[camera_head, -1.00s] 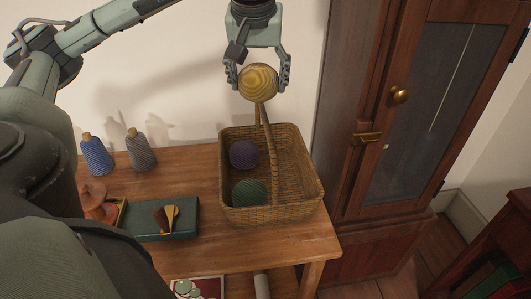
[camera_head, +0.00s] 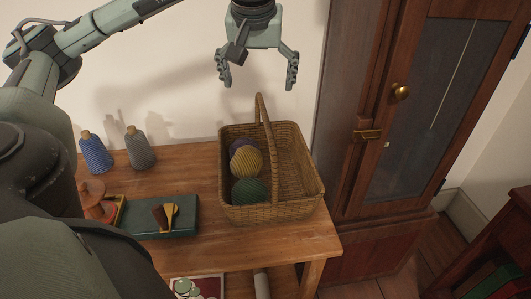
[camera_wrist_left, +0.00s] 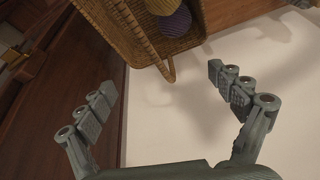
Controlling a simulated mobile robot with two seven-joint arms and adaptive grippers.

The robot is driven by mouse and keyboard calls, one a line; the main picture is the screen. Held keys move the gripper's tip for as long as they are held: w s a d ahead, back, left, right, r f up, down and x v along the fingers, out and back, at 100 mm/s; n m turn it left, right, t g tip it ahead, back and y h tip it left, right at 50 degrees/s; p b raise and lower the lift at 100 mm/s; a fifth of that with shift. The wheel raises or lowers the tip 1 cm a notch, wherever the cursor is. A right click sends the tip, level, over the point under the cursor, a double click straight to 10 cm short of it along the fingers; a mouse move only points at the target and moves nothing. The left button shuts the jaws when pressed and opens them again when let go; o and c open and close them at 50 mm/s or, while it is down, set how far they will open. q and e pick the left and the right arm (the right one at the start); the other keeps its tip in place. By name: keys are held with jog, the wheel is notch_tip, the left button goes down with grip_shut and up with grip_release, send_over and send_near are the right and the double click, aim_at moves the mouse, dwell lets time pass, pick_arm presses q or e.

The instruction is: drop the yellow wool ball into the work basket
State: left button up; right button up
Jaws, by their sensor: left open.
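The yellow wool ball (camera_head: 246,161) is inside the wicker work basket (camera_head: 298,170), left of its handle, among a purple ball (camera_head: 240,144) and a green ball (camera_head: 249,192). It partly hides the purple ball. My left gripper (camera_head: 258,84) is open and empty above the back of the basket, clear of the handle. In the left wrist view the open fingers (camera_wrist_left: 170,95) are wide apart with nothing between them. The basket (camera_wrist_left: 188,38) shows there at the top, with the yellow ball (camera_wrist_left: 162,5) cut by the edge. My right gripper is not in view.
The basket stands on a wooden table (camera_head: 285,240). Two thread cones, blue (camera_head: 96,154) and grey (camera_head: 139,151), stand at the left by a green box (camera_head: 180,221). A wooden cabinet (camera_head: 385,130) rises close on the right.

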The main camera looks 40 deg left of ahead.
pick_arm(q)
jog(key=v, duration=1.2)
dwell(0.3)
jog(key=shift+d, duration=0.1)
dwell(0.4)
